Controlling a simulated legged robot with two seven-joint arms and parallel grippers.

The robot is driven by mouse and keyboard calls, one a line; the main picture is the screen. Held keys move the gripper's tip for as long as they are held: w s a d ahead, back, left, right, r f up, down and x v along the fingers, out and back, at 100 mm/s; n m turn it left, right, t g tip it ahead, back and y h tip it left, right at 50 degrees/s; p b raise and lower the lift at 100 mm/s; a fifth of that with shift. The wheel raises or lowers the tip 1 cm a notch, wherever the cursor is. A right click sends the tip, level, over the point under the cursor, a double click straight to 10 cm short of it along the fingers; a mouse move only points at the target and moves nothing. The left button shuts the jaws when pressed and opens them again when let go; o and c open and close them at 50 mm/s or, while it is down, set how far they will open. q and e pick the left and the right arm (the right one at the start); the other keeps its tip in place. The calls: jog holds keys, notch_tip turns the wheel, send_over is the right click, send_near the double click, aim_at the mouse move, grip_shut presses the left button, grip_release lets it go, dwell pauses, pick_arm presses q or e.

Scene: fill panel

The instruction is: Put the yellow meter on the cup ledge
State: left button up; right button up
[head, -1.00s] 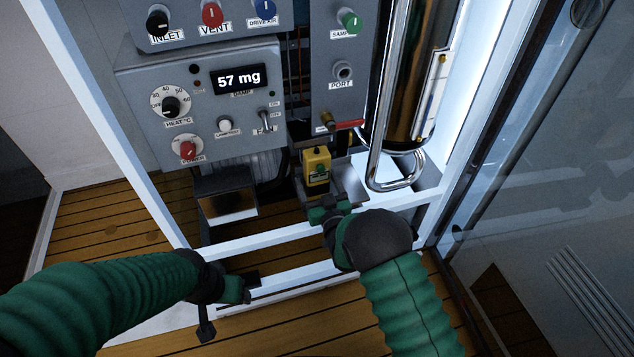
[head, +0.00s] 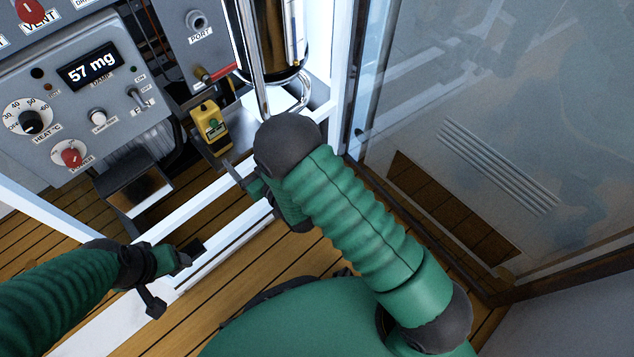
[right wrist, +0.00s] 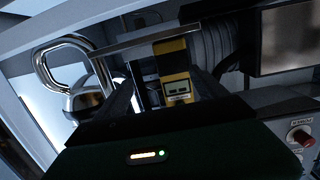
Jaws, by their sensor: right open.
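The yellow meter (head: 210,127) stands close to upright on a grey ledge (head: 239,122) below the port, near the foot of the shiny metal cylinder. My right gripper (head: 238,175) is open, in front of and below the meter, with a visible gap between them in the head view. In the right wrist view the meter (right wrist: 175,72) shows between the dark spread fingers, beyond them. The meter's base and its contact with the ledge are partly hidden. My left gripper (head: 184,258) is near the white frame's lower rail, away from the meter; its jaws are too dark to read.
The grey panel (head: 70,115) with knobs and a "57 mg" display is at the left. A chrome tube handle (head: 262,70) stands right of the meter. White frame rails (head: 205,205) cross in front. A glass door (head: 480,120) stands at the right.

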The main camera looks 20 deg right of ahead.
jog(key=s+d+r+m+g+h, duration=0.1)
jog(key=d+r+m+g+h, duration=0.1)
jog(key=d+g+h, duration=0.3)
jog(key=s+d+r+g, duration=0.1)
jog(key=s+d+g, duration=0.1)
jog(key=s, duration=0.5)
jog(key=s+d+r+g, duration=0.1)
jog(key=s+d+g, duration=0.2)
jog(key=s, duration=0.5)
jog(key=s+d+r+m+g, duration=0.1)
jog(key=s+d+g, duration=0.2)
jog(key=s+d, duration=0.2)
jog(key=shift+s+r+y, duration=0.3)
jog(key=shift+s+y, duration=0.1)
jog(key=shift+s, duration=0.75)
jog(key=shift+w, duration=0.1)
